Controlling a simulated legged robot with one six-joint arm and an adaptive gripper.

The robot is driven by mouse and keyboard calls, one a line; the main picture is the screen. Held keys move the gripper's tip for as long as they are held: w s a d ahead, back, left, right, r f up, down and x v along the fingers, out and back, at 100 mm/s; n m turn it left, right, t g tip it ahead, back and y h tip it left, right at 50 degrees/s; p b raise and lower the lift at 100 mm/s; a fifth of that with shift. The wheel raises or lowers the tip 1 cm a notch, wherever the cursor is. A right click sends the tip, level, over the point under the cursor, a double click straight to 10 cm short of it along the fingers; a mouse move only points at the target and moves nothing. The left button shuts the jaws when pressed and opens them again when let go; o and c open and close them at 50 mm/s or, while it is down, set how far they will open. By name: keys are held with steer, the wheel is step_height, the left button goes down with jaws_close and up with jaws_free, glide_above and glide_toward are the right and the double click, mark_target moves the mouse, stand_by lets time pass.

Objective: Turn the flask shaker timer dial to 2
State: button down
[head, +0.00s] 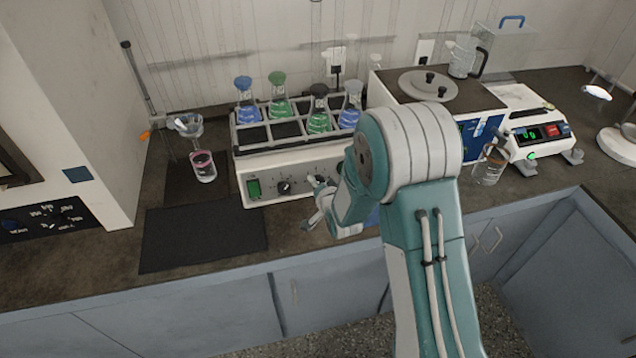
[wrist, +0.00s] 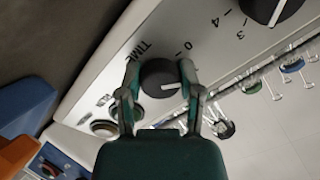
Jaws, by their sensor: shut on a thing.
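The flask shaker (head: 240,168) stands at the back of the bench with blue and green flasks in its rack. In the wrist view, the black timer dial (wrist: 158,80) sits on the pale front panel by the word TIME. A white pointer line on it points to the picture's right; a 0 shows above its right side. My gripper (wrist: 158,72) is shut on this dial, one finger on each side. In the head view my gripper (head: 318,186) is at the shaker's front panel, partly hidden by my arm, and covers the dial.
A second black dial (head: 284,187) and a green switch (head: 254,189) are left of my gripper on the panel. A flask with a funnel (head: 203,165) stands left of the shaker. A water bath (head: 400,85) and balance (head: 540,130) stand to the right. A dark mat (head: 203,238) lies bare in front.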

steer(key=m, duration=0.5)
steer(key=shift+w+r+m, duration=0.1)
steer(key=shift+r+m, duration=0.05)
steer(key=shift+m, duration=0.25)
steer(key=m, duration=0.5)
steer(key=shift+d+t, duration=0.15)
steer(key=shift+t, duration=0.15)
steer(key=shift+m, duration=0.4)
steer(key=shift+c, duration=1.3)
jaws_free()
steer(key=shift+d+f, duration=0.1)
steer(key=shift+f, duration=0.1)
